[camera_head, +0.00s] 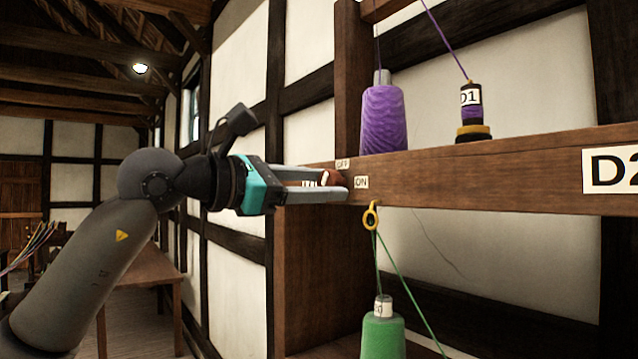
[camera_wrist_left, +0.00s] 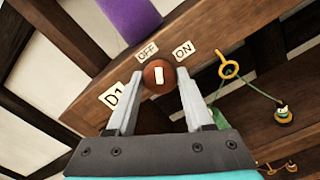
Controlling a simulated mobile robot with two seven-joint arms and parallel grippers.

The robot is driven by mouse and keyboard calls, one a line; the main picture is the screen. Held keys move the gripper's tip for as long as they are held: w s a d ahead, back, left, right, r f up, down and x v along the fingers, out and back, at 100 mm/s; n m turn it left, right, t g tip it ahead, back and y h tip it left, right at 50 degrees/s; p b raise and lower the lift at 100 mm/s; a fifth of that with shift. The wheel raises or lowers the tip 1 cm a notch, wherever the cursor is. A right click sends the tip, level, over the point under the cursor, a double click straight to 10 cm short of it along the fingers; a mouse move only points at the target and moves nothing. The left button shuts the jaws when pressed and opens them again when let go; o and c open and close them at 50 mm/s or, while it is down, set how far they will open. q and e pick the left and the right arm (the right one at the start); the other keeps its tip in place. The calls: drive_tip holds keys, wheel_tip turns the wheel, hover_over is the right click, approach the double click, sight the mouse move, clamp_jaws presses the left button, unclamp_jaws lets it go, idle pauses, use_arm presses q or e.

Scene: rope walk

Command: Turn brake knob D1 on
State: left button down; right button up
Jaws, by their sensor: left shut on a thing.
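Brake knob D1 (camera_wrist_left: 151,79) is a round red-brown knob with a white mark, on the front of a wooden beam. In the left wrist view the mark points roughly upward, between the OFF label (camera_wrist_left: 147,51) and the ON label (camera_wrist_left: 183,50). The D1 label (camera_wrist_left: 112,96) is beside the knob. My left gripper (camera_wrist_left: 160,76) is shut on the knob, one finger on each side. In the head view my left gripper (camera_head: 336,186) reaches the beam from the left and partly hides the knob (camera_head: 330,175). My right gripper is not in view.
The wooden beam (camera_head: 480,175) runs right to a D2 label (camera_head: 612,171). A purple spool (camera_head: 384,118) and a smaller D1-tagged bobbin (camera_head: 470,100) stand on it. Right of the knob hangs a yellow ring (camera_head: 371,216) with green cord, above a green spool (camera_head: 383,338).

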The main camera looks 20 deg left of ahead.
use_arm(q)
drive_tip(key=m, duration=0.6)
drive_tip(key=shift+m, duration=0.3)
drive_tip(key=m, duration=0.5)
idle(0.4)
drive_tip(key=shift+c, duration=1.6)
unclamp_jaws()
